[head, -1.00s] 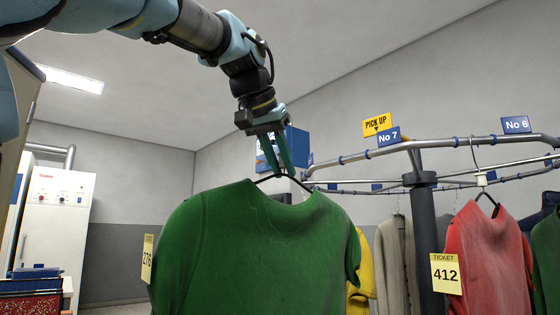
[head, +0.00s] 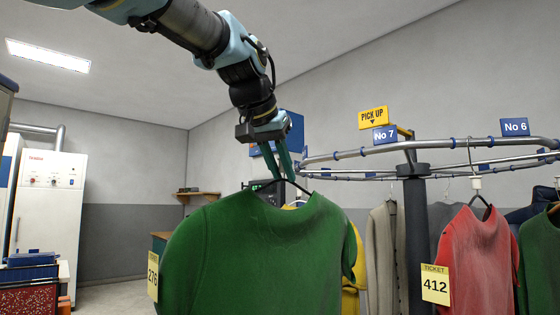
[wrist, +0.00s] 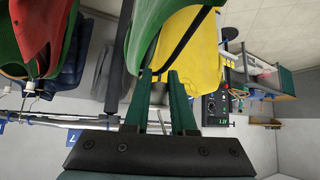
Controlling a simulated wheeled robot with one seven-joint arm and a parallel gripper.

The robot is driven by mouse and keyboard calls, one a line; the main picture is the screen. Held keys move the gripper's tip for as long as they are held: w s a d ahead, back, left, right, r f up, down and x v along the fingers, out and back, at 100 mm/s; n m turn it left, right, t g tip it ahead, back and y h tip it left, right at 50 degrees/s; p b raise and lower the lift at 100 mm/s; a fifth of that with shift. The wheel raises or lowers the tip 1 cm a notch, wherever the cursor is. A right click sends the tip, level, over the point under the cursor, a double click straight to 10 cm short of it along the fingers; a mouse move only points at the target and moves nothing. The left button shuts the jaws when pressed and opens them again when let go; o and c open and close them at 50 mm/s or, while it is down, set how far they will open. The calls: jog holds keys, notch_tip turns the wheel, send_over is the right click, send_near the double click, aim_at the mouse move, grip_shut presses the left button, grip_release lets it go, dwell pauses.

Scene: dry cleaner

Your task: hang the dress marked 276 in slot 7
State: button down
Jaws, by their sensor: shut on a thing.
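A green dress (head: 255,255) hangs from a black hanger in front of me in the head view. Its yellow ticket (head: 153,276) reads 276. My gripper (head: 284,178) is shut on the hanger's top, and the dress hangs below it, left of the rail. The blue No 7 sign (head: 385,134) stands over the left end of the round rail (head: 350,154), under a yellow PICK UP sign (head: 373,117). In the wrist view my gripper's fingers (wrist: 161,75) and part of the green dress (wrist: 146,40) show. The hanger's hook is hard to make out.
A red garment (head: 478,262) with ticket 412 (head: 435,284) hangs on the rail near sign No 6 (head: 515,126). A beige garment (head: 386,255) and a yellow one (head: 353,275) hang behind the green dress. A dark post (head: 416,230) holds the rail. A white machine (head: 50,215) stands at left.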

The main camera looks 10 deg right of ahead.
jog(key=p, duration=0.2)
jog(key=shift+w+d+r+p, duration=0.1)
jog(key=shift+d+p, duration=0.1)
jog(key=shift+p, duration=0.15)
jog(key=shift+w+d, duration=0.1)
jog(key=shift+d, duration=0.1)
jog(key=shift+w+d+f+p, duration=0.1)
jog(key=shift+w+d+p, duration=1.25)
jog(key=shift+d, duration=1.4)
jog(key=shift+w+d+f+p, duration=0.1)
jog(key=shift+w+d+p, duration=0.85)
jog(key=shift+w+d, duration=1.3)
jog(key=shift+w+d+p, duration=0.95)
jog(key=shift+d+p, duration=0.2)
jog(key=shift+d, duration=2.15)
jog(key=shift+d+r, duration=0.1)
jog(key=shift+w+d+p, duration=0.15)
jog(key=shift+d+p, duration=0.15)
jog(key=shift+p, duration=0.05)
jog(key=shift+w+d, duration=0.15)
jog(key=shift+d, duration=0.1)
jog(key=shift+d, duration=0.1)
